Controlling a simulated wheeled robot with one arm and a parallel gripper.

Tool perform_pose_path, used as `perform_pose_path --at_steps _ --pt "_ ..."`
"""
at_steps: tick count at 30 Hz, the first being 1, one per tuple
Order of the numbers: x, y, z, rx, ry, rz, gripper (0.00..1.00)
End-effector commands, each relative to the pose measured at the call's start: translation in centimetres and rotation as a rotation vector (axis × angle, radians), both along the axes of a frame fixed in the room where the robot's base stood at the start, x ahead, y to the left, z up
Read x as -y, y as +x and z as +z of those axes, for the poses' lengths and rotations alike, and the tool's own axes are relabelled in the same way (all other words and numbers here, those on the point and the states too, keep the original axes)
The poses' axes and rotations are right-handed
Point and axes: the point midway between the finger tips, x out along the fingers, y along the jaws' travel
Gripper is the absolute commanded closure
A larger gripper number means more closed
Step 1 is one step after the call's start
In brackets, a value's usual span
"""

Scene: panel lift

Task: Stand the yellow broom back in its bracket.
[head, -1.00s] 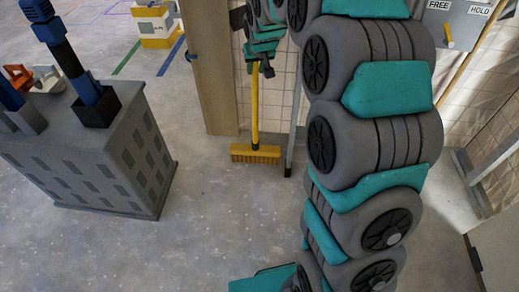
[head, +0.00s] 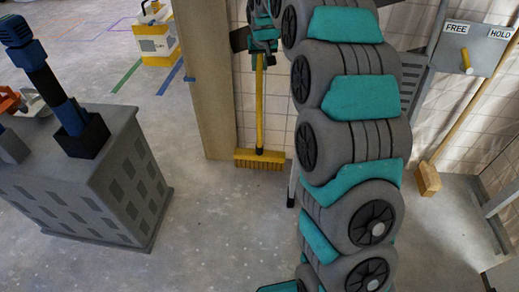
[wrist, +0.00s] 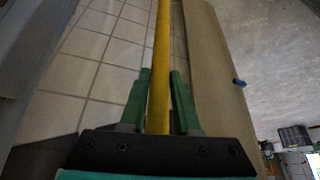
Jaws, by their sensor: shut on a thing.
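The yellow broom (head: 259,158) hangs or stands upright in the head view, its brush head low in front of the tiled wall, beside a tan post. I cannot tell whether its bristles touch the floor. My gripper (head: 262,48) is on the upper part of its yellow handle. In the wrist view the green fingers of my gripper (wrist: 158,100) close on both sides of the yellow handle (wrist: 160,60). A dark piece (head: 238,39) shows left of the gripper; I cannot tell whether it is the bracket. The handle's top is hidden behind my arm.
A tan post (head: 208,90) stands left of the broom. A grey cabinet (head: 95,180) stands at left. A wooden-handled broom (head: 428,178) leans at right near a FREE/HOLD lever panel (head: 472,48). The floor between cabinet and post is clear.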

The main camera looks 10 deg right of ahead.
Motion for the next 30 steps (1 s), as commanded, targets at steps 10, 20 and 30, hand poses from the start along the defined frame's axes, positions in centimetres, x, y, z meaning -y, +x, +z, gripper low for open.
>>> perform_pose_path --at_steps 10,20,30 --pt "0.0 -0.1 -5.2 -0.005 0.001 -0.001 1.0" --pt "0.0 0.0 -8.4 -0.002 0.0 0.0 1.0" --pt "0.0 0.0 -9.6 0.003 0.001 0.0 1.0"
